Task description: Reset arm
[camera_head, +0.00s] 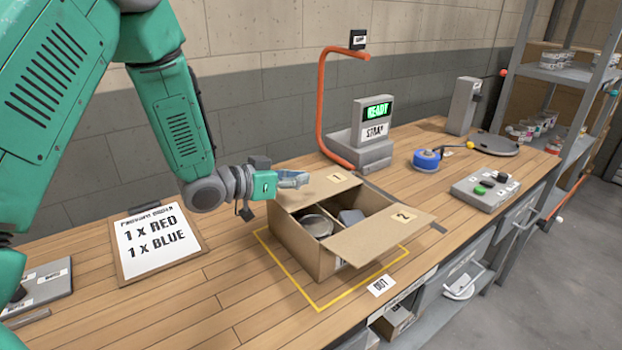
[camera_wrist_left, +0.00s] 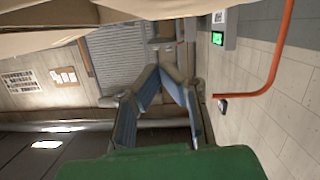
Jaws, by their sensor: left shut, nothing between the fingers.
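My left arm (camera_head: 175,115) is green and comes in from the upper left. My left gripper (camera_head: 293,179) is shut and empty, close above the far left side of the open cardboard box. In the left wrist view its two blue-grey fingers (camera_wrist_left: 160,85) meet at the tips with nothing between them. The cardboard box (camera_head: 302,252) stands inside a yellow outline on the bench, its flaps marked 1 and 2 spread open. A round tin (camera_head: 317,225) and a greyish item (camera_head: 351,217) lie inside. My right gripper is not in view.
An order board (camera_head: 157,240) reading 1 x red, 1 x blue lies at left. The strap machine (camera_head: 372,130) with an orange arch (camera_head: 320,100) stands behind the box and shows READY. A button panel (camera_head: 487,188) and blue tape roll (camera_head: 426,160) sit right.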

